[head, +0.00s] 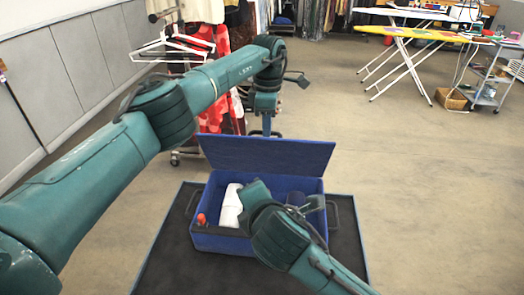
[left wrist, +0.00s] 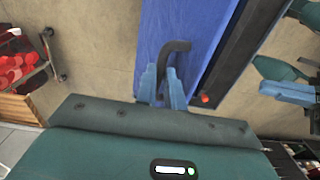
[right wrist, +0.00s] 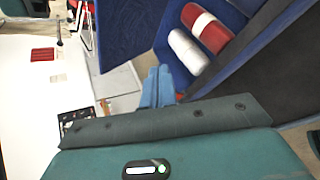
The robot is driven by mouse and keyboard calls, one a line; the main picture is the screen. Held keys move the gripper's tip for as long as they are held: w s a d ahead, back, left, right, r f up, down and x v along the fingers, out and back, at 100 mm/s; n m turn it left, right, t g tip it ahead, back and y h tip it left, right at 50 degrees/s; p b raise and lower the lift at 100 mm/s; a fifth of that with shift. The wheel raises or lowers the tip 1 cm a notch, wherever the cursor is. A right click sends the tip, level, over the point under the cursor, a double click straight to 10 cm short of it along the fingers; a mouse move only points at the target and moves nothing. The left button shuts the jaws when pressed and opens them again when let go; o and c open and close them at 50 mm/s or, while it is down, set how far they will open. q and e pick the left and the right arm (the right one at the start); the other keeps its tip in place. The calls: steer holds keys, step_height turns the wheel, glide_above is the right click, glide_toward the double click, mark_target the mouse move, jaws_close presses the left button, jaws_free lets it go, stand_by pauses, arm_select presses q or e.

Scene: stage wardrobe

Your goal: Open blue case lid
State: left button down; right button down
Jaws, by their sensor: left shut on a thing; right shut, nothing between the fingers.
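The blue case (head: 225,241) sits in the middle of the head view with its blue lid (head: 270,155) raised along the far side. The lid's blue panel (left wrist: 180,40) also shows in the left wrist view. My left gripper (left wrist: 164,82) is shut on a dark curved handle (left wrist: 175,47) at the lid. In the head view its hand (head: 266,122) is at the lid's far upper edge. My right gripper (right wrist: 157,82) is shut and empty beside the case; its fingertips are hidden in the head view. A white roll (right wrist: 187,50) and a red roll with a white band (right wrist: 205,27) lie inside.
The case rests on a dark platform (head: 163,262) with a blue rim. A clothes rack (head: 175,45) with white hangers stands behind left. A yellow ironing board (head: 420,34) and a grey cart (head: 490,90) are far right. The floor to the right is open.

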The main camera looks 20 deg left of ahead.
arm_select(q)
steer(key=shift+a+f, duration=0.1)
steer(key=shift+f, duration=0.2)
arm_select(e)
steer(key=a+r+n, duration=0.1)
steer(key=n, duration=0.2)
steer(key=n+t+h, duration=0.3)
steer(key=n+t, duration=0.1)
steer(key=n, duration=0.2)
glide_toward(264, 146)
step_height(264, 146, down, 3)
steer(key=w, duration=0.2)
steer(key=shift+w+a+r, duration=0.2)
steer(key=shift+w, duration=0.35)
steer(key=shift+w+a+r, duration=0.2)
steer(key=shift+w, duration=0.4)
steer(key=shift+w+a+r, duration=0.2)
steer(key=shift+w, duration=0.35)
steer(key=shift+w+r, duration=0.1)
